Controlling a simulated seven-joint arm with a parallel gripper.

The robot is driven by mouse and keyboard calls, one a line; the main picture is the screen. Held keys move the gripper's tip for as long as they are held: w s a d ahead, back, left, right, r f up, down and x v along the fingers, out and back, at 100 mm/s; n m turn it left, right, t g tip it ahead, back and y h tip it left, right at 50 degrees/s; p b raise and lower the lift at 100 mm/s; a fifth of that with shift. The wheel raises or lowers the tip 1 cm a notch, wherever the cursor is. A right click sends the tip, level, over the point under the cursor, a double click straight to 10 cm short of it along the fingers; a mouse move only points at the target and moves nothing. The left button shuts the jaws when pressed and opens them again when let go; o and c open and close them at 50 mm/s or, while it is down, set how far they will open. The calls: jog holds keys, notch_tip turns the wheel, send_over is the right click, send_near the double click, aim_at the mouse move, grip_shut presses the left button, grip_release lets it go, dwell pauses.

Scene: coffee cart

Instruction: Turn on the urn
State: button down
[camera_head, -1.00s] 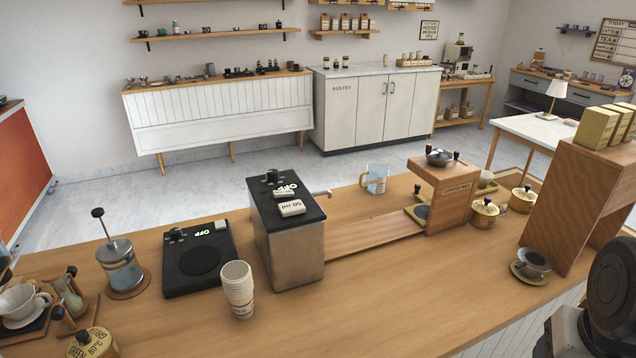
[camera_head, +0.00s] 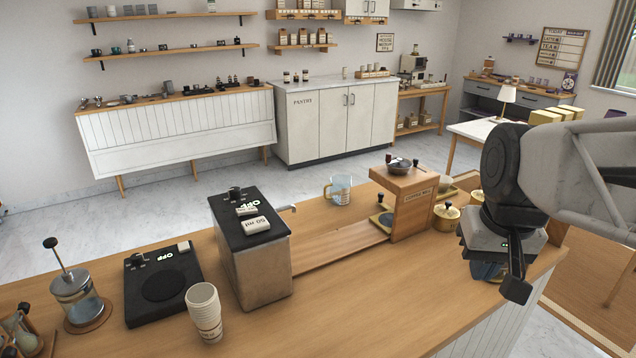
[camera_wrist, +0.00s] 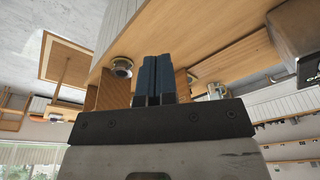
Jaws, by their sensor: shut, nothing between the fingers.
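The urn (camera_head: 259,270) is a metal box with a black top on the wooden counter. Its top carries a dark knob (camera_head: 235,194), a lit "OFF" label and a pale "50 ml" block (camera_head: 256,225). A small spout sticks out at its right side. My gripper (camera_head: 516,288) hangs at the right, over the counter's front right edge, well away from the urn. In the wrist view my gripper (camera_wrist: 154,80) has its two blue-grey fingers together with nothing between them. A corner of the urn (camera_wrist: 295,30) shows at the upper right of that view.
A glass jug (camera_head: 339,189) and the coffee mill (camera_head: 412,200) stand right.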

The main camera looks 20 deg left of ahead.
jog(key=w+a+r+n, duration=0.2)
jog(key=w+a+r, duration=0.2)
jog(key=w+a, duration=0.5)
notch_tip(320, 180, up, 3)
jog(key=n+g, duration=0.3)
jog(key=n, duration=0.2)
send_over(242, 209)
jog(key=w+d, duration=0.2)
jog(key=shift+s+a+y, duration=0.1)
jog(key=shift+s+y, duration=0.1)
jog(key=shift+y, duration=0.1)
jog(key=shift+f, duration=0.1)
jog(key=f, duration=0.4)
jog(key=s+a+f, duration=0.1)
jog(key=f, duration=0.8)
jog(key=shift+s+a+f, duration=0.25)
jog(key=shift+f, duration=0.1)
